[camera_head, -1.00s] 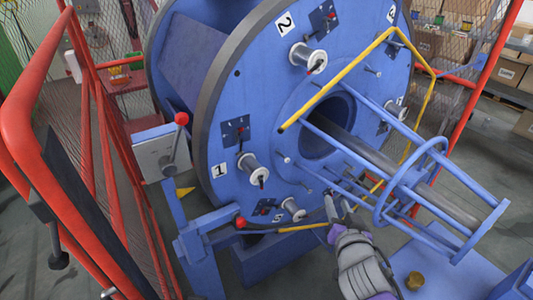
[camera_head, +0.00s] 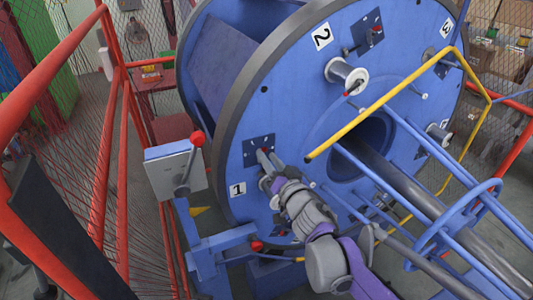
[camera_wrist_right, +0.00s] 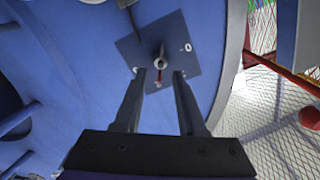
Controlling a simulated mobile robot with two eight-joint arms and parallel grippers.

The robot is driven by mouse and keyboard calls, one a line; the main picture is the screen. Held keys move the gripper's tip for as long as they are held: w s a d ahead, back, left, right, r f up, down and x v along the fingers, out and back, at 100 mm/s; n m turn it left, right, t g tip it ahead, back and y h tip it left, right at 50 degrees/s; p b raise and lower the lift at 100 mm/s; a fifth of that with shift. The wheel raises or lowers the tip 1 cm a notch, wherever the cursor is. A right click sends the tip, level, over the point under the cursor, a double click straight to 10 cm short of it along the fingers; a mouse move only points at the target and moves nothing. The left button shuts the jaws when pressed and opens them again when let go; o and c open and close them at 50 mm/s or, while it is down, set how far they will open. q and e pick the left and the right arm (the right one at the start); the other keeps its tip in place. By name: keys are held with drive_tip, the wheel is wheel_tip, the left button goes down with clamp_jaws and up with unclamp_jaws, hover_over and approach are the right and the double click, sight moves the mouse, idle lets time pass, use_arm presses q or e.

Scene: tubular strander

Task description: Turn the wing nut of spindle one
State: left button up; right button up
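The big blue disc carries a "1" label (camera_head: 237,189) beside spindle one (camera_head: 266,184), which is mostly covered by my right arm. Above it is a dark square plate (camera_head: 258,146). In the right wrist view, the plate (camera_wrist_right: 186,42) bears a small metal wing nut (camera_wrist_right: 160,60) with a red mark just below it. My right gripper (camera_head: 265,158) points at this plate. In the wrist view its two fingers (camera_wrist_right: 160,76) are apart, one to each side just below the nut, with nothing seen between them. My left gripper is not in view.
A yellow bar (camera_head: 385,98) and blue tubes (camera_head: 400,190) stick out to the right of my right arm. A grey box with a red-knobbed lever (camera_head: 189,160) stands left of the disc. Red fence posts (camera_head: 118,150) are further left.

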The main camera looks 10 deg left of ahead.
drive_tip(key=shift+x, duration=0.85)
drive_tip(key=shift+c, duration=0.3)
clamp_jaws()
